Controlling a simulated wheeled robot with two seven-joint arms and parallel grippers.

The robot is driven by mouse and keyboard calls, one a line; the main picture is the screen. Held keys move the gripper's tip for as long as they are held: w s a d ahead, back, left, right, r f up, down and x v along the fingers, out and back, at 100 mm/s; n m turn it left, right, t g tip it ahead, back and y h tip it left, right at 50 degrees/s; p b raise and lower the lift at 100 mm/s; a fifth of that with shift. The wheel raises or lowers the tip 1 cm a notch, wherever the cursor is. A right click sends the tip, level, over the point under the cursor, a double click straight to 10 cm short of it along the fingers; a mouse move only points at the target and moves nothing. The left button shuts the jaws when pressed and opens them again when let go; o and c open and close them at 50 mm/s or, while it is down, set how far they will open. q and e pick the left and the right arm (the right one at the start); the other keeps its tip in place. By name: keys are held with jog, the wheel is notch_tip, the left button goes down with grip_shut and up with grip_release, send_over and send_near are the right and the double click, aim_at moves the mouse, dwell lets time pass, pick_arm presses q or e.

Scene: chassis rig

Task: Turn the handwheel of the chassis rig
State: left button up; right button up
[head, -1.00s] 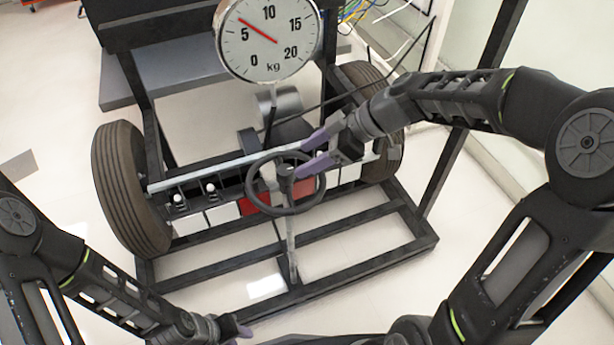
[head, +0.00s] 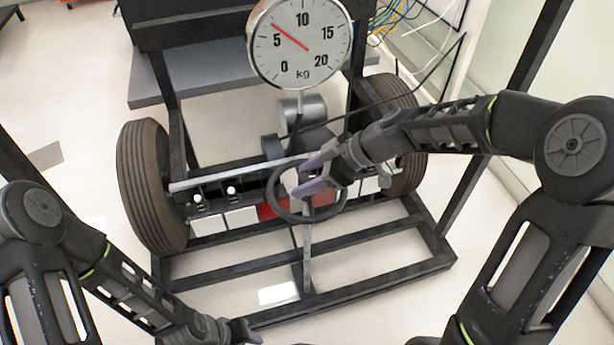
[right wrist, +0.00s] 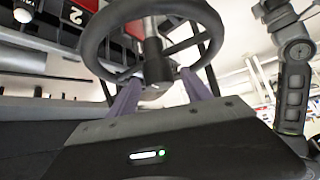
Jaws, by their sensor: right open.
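The handwheel (head: 276,208) is a dark ring with spokes, on a post at the front middle of the chassis rig (head: 215,267). My right gripper (head: 308,175) is open, its purple fingers over the wheel's upper middle in the head view, hiding the hub there. In the right wrist view the wheel's rim (right wrist: 93,45) lies beyond the two spread fingers (right wrist: 160,92), with the hub between their lines. I cannot tell whether the fingers touch the wheel. My left gripper (head: 248,331) is low at the bottom edge, away from the wheel; its jaw opening is unclear.
A round kg dial (head: 300,70) stands above the rig, its red needle near 5. A left tyre (head: 148,190) and a right tyre (head: 408,165) flank the frame. A dark upright (head: 470,195) rises at right, near my right arm.

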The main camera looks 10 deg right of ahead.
grip_shut()
dwell(0.6)
dwell(0.8)
